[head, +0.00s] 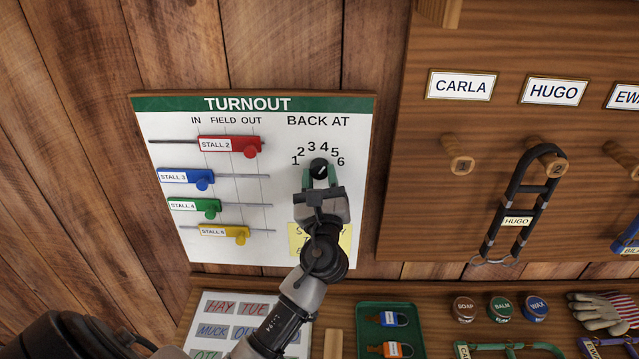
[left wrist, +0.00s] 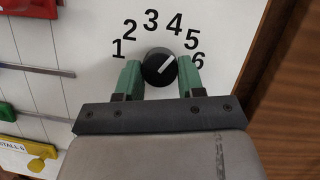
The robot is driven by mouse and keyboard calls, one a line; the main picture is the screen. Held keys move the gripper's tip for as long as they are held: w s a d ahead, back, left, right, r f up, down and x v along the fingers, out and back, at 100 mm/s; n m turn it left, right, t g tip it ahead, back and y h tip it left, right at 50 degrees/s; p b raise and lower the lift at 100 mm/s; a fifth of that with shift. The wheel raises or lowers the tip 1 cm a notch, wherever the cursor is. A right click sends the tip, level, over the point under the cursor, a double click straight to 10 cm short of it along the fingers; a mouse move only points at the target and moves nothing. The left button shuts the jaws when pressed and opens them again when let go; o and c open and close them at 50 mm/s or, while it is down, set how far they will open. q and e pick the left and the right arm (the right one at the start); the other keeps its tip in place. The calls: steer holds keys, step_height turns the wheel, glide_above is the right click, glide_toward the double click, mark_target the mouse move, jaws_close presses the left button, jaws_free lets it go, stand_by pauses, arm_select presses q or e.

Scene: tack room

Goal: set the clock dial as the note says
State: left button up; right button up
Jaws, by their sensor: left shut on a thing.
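The clock dial is a black round knob (head: 319,168) with a white pointer, under BACK AT on the turnout board (head: 160,125). Numbers 1 to 6 arc over it. In the left wrist view the knob (left wrist: 152,73) has its pointer aimed up and right, at about the 5. My left gripper (head: 320,175) is shut on the knob, one green finger on each side; it also shows in the left wrist view (left wrist: 160,80). The yellow note (head: 346,242) below is mostly hidden behind my left gripper and arm; its writing cannot be read. My right gripper is not in view.
Coloured stall sliders, such as the red one (head: 230,146), sit on rods left of the dial. Right is a peg panel with name plates and a hanging HUGO strap (head: 515,205). Below, a shelf holds a green tray (head: 362,325), tins and gloves (head: 605,312).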

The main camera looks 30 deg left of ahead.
arm_select(q)
steer(key=n+g+y+b, duration=0.1)
steer(key=n, duration=0.2)
steer(key=n+g+y+b, duration=0.1)
steer(key=n, duration=0.2)
steer(key=shift+w+d+n+g, duration=0.1)
steer(key=shift+d+n+g, duration=0.05)
steer(key=shift+n+g, duration=0.2)
steer(key=n+g+b, duration=0.1)
steer(key=n, duration=0.1)
steer(key=shift+r+n, duration=0.1)
steer(key=shift+n, duration=0.25)
steer(key=shift+d+n+g, duration=0.1)
steer(key=shift+n+g, duration=0.55)
steer(key=shift+n, duration=0.65)
steer(key=o, duration=0.9)
steer(key=shift+r, duration=0.1)
